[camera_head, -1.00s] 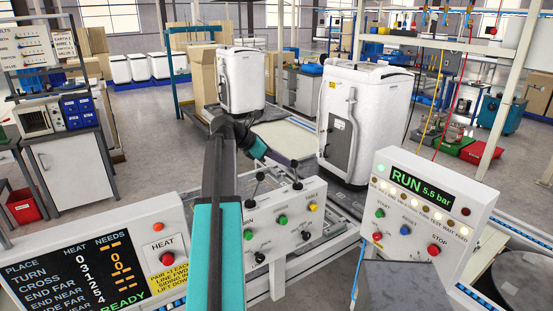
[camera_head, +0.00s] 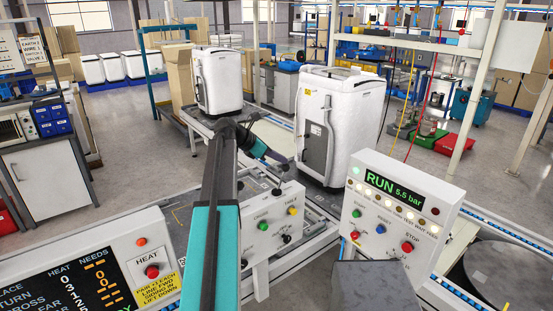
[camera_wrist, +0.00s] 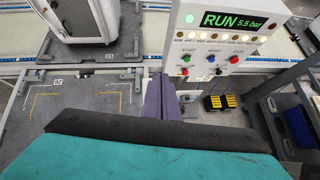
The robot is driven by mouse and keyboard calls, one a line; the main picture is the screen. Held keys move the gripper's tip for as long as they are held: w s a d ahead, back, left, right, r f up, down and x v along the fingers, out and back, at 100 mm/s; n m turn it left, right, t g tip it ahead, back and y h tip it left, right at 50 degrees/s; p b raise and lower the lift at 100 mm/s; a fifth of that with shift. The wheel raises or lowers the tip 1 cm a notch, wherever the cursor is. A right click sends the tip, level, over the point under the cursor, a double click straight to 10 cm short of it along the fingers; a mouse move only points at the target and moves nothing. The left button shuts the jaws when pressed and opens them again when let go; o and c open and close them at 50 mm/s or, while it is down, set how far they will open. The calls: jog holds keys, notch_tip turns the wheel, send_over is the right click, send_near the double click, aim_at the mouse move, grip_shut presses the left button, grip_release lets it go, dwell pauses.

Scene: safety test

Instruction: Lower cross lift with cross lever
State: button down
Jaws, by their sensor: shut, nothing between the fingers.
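The white lever box (camera_head: 270,218) stands in front of the conveyor, with green, yellow and black controls on its face. A dark lever knob (camera_head: 276,191) shows at its top edge, just below my gripper; I cannot read for sure which lever is the cross lever. My gripper (camera_head: 284,161) is shut and empty, pointing down to the right above the box. Whether it touches a lever is unclear. In the wrist view its purple-grey fingers (camera_wrist: 160,100) show beyond my teal and dark arm cover, with no lever visible there. The cross lift itself cannot be told apart.
The RUN 5.5 bar panel (camera_head: 393,210) stands right of the lever box. The HEAT panel (camera_head: 95,265) is at the lower left. A white tall appliance (camera_head: 340,120) stands on the line behind, another (camera_head: 218,80) farther left. A dark round disc (camera_head: 505,278) is at lower right.

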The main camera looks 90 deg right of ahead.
jog(key=shift+s+f, duration=0.1)
jog(key=shift+s, duration=0.05)
dwell(0.3)
notch_tip(320, 180, up, 10)
jog(key=w+p, duration=0.1)
jog(key=w, duration=0.1)
jog(key=shift+p, duration=0.35)
jog(key=shift+w+a, duration=0.1)
jog(key=shift+w, duration=0.05)
dwell(0.5)
